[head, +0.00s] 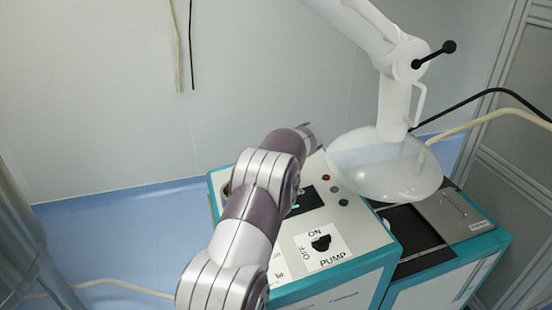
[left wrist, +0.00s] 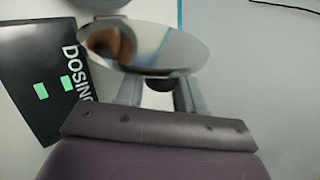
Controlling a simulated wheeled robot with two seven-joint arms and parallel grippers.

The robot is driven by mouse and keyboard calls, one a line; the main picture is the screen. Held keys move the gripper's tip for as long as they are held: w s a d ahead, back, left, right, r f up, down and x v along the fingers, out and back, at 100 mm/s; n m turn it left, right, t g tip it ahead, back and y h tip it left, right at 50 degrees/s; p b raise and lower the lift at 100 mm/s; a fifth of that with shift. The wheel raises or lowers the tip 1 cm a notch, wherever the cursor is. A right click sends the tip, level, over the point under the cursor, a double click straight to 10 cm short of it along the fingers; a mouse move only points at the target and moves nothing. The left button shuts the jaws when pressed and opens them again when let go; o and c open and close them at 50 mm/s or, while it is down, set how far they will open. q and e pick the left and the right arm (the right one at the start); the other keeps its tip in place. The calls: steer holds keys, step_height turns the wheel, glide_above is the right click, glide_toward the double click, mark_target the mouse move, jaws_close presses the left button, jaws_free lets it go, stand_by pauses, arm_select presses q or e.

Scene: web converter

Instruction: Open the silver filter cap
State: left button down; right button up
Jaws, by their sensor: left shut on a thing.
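The silver filter cap (left wrist: 145,47) is a shiny round disc across the upper middle of the left wrist view, its mirror-like face showing dark and brownish reflections. My left gripper (left wrist: 162,95) is right below it, with its two grey fingers reaching to the disc's lower edge. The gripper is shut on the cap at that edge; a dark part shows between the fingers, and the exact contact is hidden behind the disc. In the head view my left arm covers the cap, and the gripper (head: 308,132) shows only as a small grey tip above the machine's back edge. My right gripper is not in view.
A black DOSING panel (left wrist: 40,80) with green displays lies left of the cap. A grey rounded part (left wrist: 103,3) shows at the top edge. In the head view, a clear dome (head: 385,165) on a white arm hangs right of my arm, over the teal-edged machine with its PUMP switch (head: 321,242).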

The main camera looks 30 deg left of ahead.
arm_select(q)
steer(key=c, duration=0.8)
jaws_free()
steer(key=b+v, duration=0.1)
steer(key=v, duration=1.1)
steer(key=shift+d+r, duration=0.15)
steer(key=shift+d, duration=0.05)
steer(key=shift+s, duration=0.15)
